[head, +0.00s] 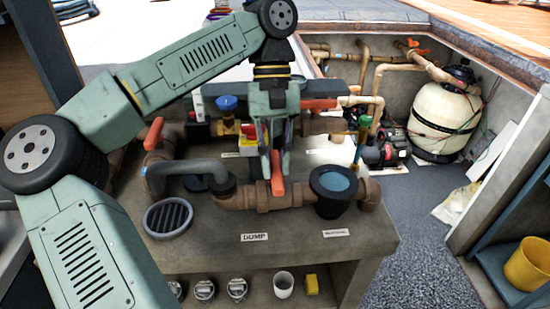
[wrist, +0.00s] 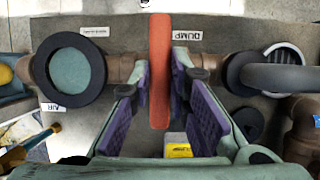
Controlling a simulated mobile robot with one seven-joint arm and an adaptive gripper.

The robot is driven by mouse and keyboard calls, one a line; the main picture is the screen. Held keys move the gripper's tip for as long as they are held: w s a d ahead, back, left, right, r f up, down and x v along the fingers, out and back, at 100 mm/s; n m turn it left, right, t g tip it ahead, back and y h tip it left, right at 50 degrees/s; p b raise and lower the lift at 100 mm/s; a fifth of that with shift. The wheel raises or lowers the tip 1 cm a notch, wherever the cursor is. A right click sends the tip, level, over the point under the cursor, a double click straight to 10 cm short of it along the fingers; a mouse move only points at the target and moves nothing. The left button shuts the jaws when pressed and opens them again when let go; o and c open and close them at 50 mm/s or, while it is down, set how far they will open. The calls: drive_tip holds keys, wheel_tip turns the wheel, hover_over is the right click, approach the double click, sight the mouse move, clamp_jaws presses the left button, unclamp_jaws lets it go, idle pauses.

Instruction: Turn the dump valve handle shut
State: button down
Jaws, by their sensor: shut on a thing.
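The dump valve handle is a red-orange lever (head: 277,181) on the brown pipe above the DUMP label (head: 254,237). In the wrist view the handle (wrist: 160,70) runs up and down the picture, crossing the line of the pipe (wrist: 121,66). My gripper (head: 276,160) reaches down over the valve from above. Its purple-padded fingers stand on both sides of the handle, with their tips close against it, and are shut on it. The valve body under the handle is mostly hidden in the wrist view.
A dark round cup (head: 335,185) with blue inside stands right of the valve; a grey hose (head: 190,170) and round grate (head: 168,217) are left. Another red handle (head: 153,133) and a blue knob (head: 228,103) stand nearby. The bench front (head: 310,250) is mostly clear.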

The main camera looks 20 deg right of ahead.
idle(0.5)
drive_tip(key=c, duration=1.5)
unclamp_jaws()
